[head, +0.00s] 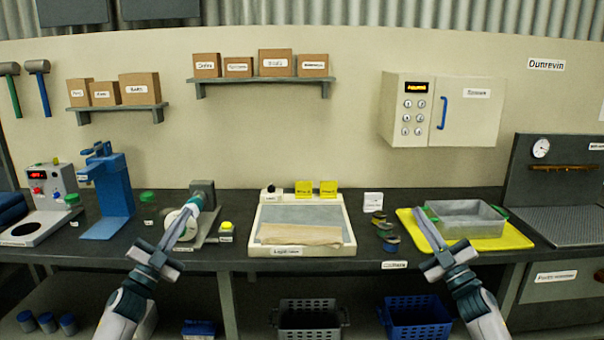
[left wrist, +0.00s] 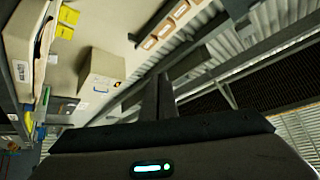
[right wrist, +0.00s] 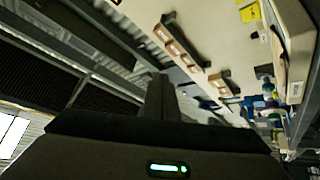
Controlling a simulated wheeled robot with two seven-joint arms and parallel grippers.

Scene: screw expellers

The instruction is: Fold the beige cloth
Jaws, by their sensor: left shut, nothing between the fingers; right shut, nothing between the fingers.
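The beige cloth (head: 300,234) lies flat along the front part of a shallow white tray (head: 349,230) on the bench, in the middle of the head view. It forms a wide band. My left gripper (head: 194,203) is shut and empty, raised to the left of the tray, in front of a grey machine. My right gripper (head: 421,212) is shut and empty, raised to the right of the tray, in front of the yellow mat. Both are apart from the cloth. The wrist views show shut fingers of the left gripper (left wrist: 157,97) and right gripper (right wrist: 161,97).
A blue press (head: 115,190) and a grey machine (head: 204,194) stand left of the tray. Small stacked pieces (head: 385,230) lie right of it, then a metal pan (head: 465,218) on a yellow mat (head: 505,241). Two yellow blocks (head: 327,189) stand at the tray's back.

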